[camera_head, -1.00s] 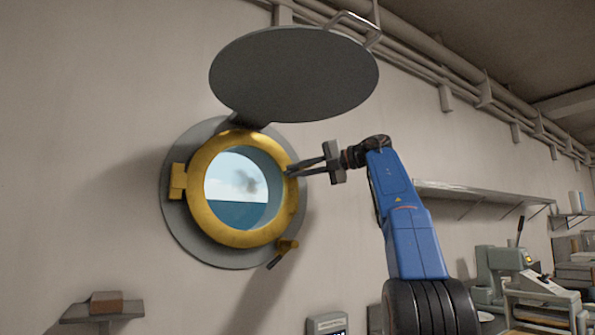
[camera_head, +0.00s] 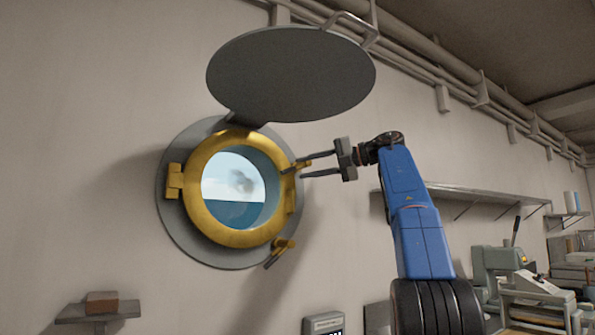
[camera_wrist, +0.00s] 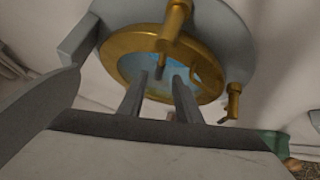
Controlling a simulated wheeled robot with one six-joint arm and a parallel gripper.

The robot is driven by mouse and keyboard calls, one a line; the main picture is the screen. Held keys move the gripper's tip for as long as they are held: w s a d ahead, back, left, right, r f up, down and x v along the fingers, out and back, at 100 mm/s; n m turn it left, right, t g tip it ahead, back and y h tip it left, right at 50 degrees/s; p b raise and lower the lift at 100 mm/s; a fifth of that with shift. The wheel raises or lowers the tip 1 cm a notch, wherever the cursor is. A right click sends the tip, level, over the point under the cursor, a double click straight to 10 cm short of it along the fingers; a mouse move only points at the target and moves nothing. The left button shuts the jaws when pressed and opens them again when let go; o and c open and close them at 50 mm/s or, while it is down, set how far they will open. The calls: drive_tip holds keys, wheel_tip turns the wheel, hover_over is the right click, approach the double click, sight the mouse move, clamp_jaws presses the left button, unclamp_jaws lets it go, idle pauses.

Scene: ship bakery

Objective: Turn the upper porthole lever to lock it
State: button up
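The brass porthole (camera_head: 197,205) is on the wall, its ring shut around the glass. The upper lever (camera_head: 307,156) is at the ring's right side, partly hidden by my gripper. It also shows in the wrist view (camera_wrist: 175,20) as a brass arm with a thin grey end. My gripper (camera_head: 299,169) is open, just right of the porthole, its fingertips at the upper lever. In the wrist view its two fingers (camera_wrist: 158,95) are apart, with the grey end appearing between them; contact cannot be told. The lower lever (camera_head: 284,245) is at the ring's lower right.
A round grey cover (camera_head: 290,75) is raised above the porthole and my gripper. A wall shelf (camera_head: 480,193) is at the right, with a grey-green machine (camera_head: 497,265) below it. A small shelf (camera_head: 98,318) is at lower left.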

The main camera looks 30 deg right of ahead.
drive_tip(key=v, duration=1.3)
drive_tip(key=shift+f, duration=0.1)
